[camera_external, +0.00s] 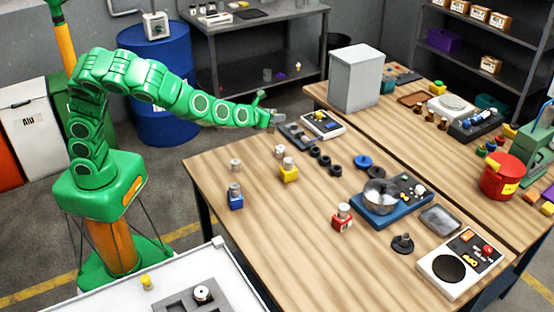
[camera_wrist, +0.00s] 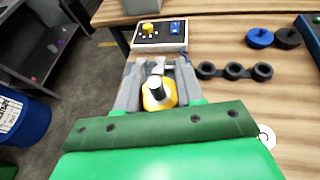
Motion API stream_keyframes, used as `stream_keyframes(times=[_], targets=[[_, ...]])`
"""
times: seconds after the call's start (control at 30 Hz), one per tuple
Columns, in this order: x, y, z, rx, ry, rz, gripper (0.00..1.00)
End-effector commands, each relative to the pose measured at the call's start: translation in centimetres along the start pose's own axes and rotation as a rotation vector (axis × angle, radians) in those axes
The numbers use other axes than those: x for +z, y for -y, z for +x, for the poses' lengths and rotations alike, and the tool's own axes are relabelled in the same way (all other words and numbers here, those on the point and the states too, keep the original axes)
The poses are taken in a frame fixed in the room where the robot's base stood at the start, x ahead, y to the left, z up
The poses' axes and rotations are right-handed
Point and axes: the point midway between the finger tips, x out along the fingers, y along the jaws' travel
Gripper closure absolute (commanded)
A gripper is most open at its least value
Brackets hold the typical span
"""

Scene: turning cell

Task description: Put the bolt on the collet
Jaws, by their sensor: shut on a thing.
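My gripper (camera_external: 273,119) is at the far left corner of the table, above the tabletop. In the wrist view my gripper (camera_wrist: 158,86) is shut on a yellow piece with a pale, dark-topped stud, apparently the bolt (camera_wrist: 168,101). The fingers lie on both sides of it; its underside is hidden. In the outside view the held piece is hardly visible. Which thing is the collet is not clear. A round metal piece (camera_external: 202,292) sits in a grey fixture on the white bench, and metal cylinders sit on yellow (camera_external: 288,175), blue (camera_external: 236,203) and red (camera_external: 342,224) blocks.
A small yellow piece (camera_external: 146,283) is on the white bench. The table's near left part has bare wood.

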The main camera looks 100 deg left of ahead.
Motion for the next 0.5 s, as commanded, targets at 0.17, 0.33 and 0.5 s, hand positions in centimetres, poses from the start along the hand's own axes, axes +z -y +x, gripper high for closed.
stream_keyframes(times=[0.17,0.33,0.5], targets=[[-1.3,0.8,1.8,0.002,0.000,0.002,1.00],[-2.0,1.3,3.0,0.001,0.000,0.001,1.00],[-2.4,1.6,3.5,0.002,-0.001,0.000,1.00]])
